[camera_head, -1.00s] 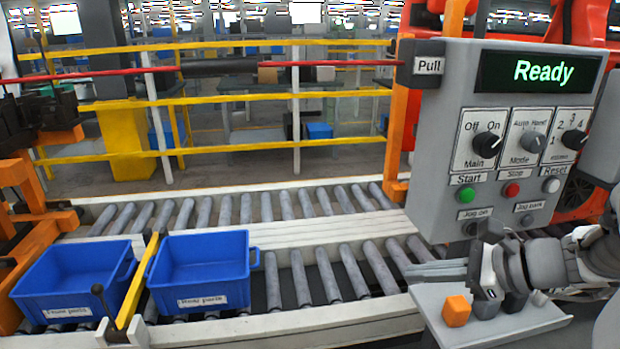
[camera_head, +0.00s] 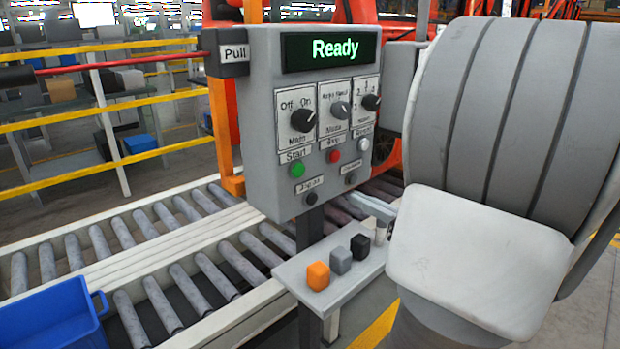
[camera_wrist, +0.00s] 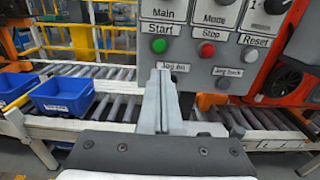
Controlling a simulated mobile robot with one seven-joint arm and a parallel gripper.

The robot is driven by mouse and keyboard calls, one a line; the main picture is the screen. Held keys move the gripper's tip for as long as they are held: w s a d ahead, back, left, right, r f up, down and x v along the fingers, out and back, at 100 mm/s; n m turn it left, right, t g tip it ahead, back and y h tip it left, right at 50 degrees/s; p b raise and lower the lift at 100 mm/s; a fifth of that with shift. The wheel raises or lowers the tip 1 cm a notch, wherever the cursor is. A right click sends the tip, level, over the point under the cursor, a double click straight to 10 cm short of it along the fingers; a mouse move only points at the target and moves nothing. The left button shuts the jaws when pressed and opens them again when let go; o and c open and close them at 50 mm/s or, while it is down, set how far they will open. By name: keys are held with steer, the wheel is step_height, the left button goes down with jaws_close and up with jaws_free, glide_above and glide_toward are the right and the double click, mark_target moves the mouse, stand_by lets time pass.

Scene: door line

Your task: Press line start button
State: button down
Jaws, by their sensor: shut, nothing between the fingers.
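The green start button (camera_head: 297,170) sits under the "Start" label on the grey control panel (camera_head: 262,130). In the wrist view the start button (camera_wrist: 159,46) is upper centre, above the fingertips. The panel display (camera_head: 333,50) reads "Ready". My gripper (camera_wrist: 160,74) is shut and empty, pointing toward the panel's lower part, with its tips by the "Jog on" label. No contact with the start button shows. In the head view, pale fingers (camera_head: 372,206) show below the panel, while my arm hides the rest of the gripper.
A red stop button (camera_head: 334,156) and a white reset button (camera_head: 364,144) sit right of start. A small shelf (camera_head: 290,270) below the panel holds orange, grey and black blocks. A roller conveyor (camera_head: 150,245) and a blue bin (camera_head: 55,318) are at left.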

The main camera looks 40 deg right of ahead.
mark_target(300, 172)
steer(key=w, duration=0.9)
steer(key=w+a, duration=0.1)
steer(key=w, duration=0.4)
steer(key=shift+a, duration=0.1)
